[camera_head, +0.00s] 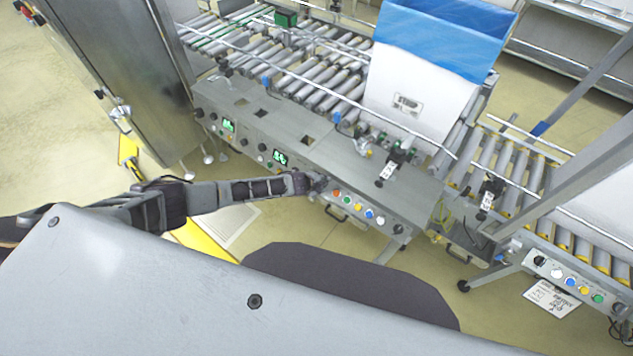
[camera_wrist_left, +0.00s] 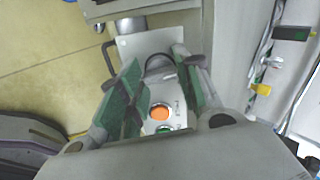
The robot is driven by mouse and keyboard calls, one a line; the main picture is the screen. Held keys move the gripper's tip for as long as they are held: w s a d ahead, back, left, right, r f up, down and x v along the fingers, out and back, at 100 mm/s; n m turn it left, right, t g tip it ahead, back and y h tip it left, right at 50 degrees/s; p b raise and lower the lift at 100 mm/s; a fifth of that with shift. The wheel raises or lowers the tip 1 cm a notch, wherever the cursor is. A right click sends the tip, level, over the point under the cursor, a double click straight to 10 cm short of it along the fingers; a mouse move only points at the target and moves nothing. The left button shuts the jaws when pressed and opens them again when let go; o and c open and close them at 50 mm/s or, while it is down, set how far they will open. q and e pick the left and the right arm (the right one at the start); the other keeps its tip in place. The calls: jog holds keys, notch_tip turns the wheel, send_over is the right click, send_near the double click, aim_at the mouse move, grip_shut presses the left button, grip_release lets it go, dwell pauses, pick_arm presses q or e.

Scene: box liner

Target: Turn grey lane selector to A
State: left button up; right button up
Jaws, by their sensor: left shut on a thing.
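My left arm reaches in from the left in the head view, and its gripper (camera_head: 318,183) is at the front panel of the conveyor machine. In the left wrist view the green-padded fingers of the left gripper (camera_wrist_left: 160,82) stand on both sides of the grey lane selector (camera_wrist_left: 160,66), shut on it. The selector's pointer and the letter marks around it cannot be read. In the head view the gripper hides the selector. My right gripper is not in view.
An orange button (camera_wrist_left: 159,112) sits close to the fingers, with a green button (camera_wrist_left: 165,128) beyond it. The panel (camera_head: 352,205) carries several coloured buttons in a row. A white box with a blue liner (camera_head: 440,45) stands on the rollers behind.

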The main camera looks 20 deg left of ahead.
pick_arm(q)
jog(key=n, duration=0.4)
jog(key=shift+p, duration=0.4)
jog(key=shift+r+n, duration=0.1)
jog(key=shift+n, duration=1.6)
jog(key=shift+w, duration=0.1)
jog(key=o, duration=0.7)
jog(key=shift+o, duration=0.2)
